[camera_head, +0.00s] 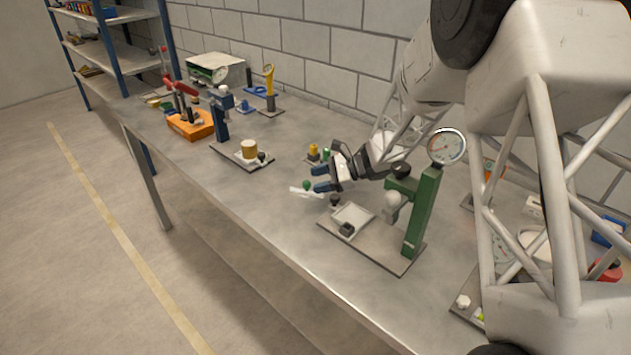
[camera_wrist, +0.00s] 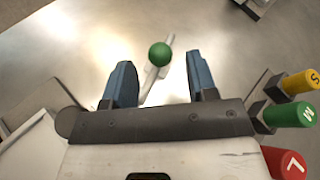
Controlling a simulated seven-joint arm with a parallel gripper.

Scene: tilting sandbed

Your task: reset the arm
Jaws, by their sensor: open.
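My gripper (camera_head: 318,179) is over the middle of the bench, low, with its blue fingers apart and nothing clamped between them. In the wrist view its two fingers (camera_wrist: 161,78) show left and right. A green ball (camera_wrist: 160,55) on a thin white bar (camera_wrist: 152,80) appears in the gap between them, just beyond the fingertips. In the head view the white bar (camera_head: 304,192) and green ball (camera_head: 306,184) are beside the fingertips; I cannot tell whether they touch.
Close on the right is a green post (camera_head: 422,212) with a dial gauge (camera_head: 446,146) and a pale tray (camera_head: 352,216). Colored lettered knobs, yellow (camera_wrist: 300,82), green (camera_wrist: 292,116) and red (camera_wrist: 288,163), stand right of the fingers. A blue press (camera_head: 220,115) is further left.

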